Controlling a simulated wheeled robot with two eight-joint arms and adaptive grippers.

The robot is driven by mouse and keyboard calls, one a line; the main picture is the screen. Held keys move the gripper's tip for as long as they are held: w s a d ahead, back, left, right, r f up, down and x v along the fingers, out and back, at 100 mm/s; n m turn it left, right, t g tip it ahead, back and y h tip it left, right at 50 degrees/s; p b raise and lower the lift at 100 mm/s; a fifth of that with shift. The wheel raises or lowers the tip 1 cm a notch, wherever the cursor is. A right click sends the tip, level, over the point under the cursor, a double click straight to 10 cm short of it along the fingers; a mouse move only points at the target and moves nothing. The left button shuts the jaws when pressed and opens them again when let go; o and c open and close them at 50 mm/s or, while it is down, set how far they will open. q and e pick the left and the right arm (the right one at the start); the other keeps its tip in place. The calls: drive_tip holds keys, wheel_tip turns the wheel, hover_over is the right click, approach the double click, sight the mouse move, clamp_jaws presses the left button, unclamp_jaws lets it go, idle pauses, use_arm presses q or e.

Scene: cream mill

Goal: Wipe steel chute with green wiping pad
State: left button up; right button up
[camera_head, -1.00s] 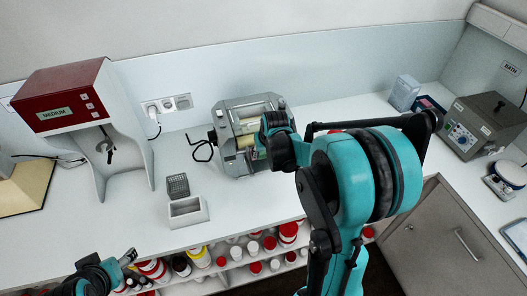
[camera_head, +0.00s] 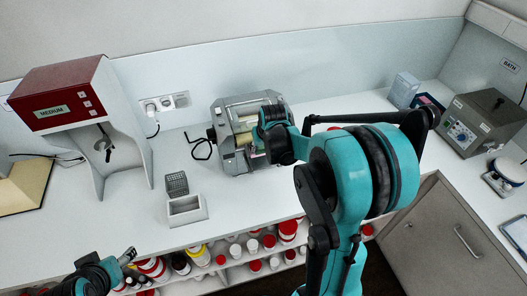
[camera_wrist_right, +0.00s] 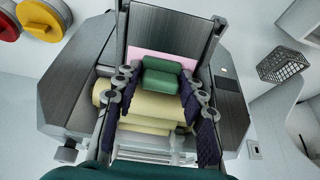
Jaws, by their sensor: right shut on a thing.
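The green wiping pad (camera_wrist_right: 163,78) is held between the dark fingers of my right gripper (camera_wrist_right: 160,82), which is shut on it. The steel chute (camera_wrist_right: 165,32) is the brushed grey channel of the mill (camera_head: 235,137), just beyond the pad in the right wrist view. The pad is over the lower end of the chute, by a pink strip (camera_wrist_right: 148,57); I cannot tell whether it touches the steel. Cream rollers (camera_wrist_right: 140,108) lie below the pad. In the head view my right wrist hides the pad. My left gripper (camera_head: 127,257) is at the lower left, away from the mill; its jaws are unclear.
A red-topped MEDIUM unit (camera_head: 75,90) stands at left. A bath (camera_head: 483,120) stands at right. Bottles (camera_head: 288,230) fill the shelf below. The front counter is mostly clear.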

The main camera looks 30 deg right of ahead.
sight(264, 162)
drive_tip(key=shift+s+a+f+b, duration=0.15)
drive_tip(key=shift+s+f+b, duration=0.15)
drive_tip(key=shift+s, duration=0.4)
drive_tip(key=shift+s+a+f+b, duration=0.15)
drive_tip(key=shift+s+f+b, duration=0.2)
drive_tip(key=shift+s, duration=0.3)
drive_tip(key=shift+s+a+f+b, duration=0.15)
drive_tip(key=shift+s+f, duration=0.25)
drive_tip(key=shift+s, duration=0.3)
drive_tip(key=shift+r+p, duration=0.5)
wheel_tip(264, 162, up, 7)
drive_tip(key=s+p, duration=0.1)
drive_tip(key=p, duration=0.4)
drive_tip(key=shift+a+f, duration=0.1)
drive_tip(key=shift+f, duration=0.05)
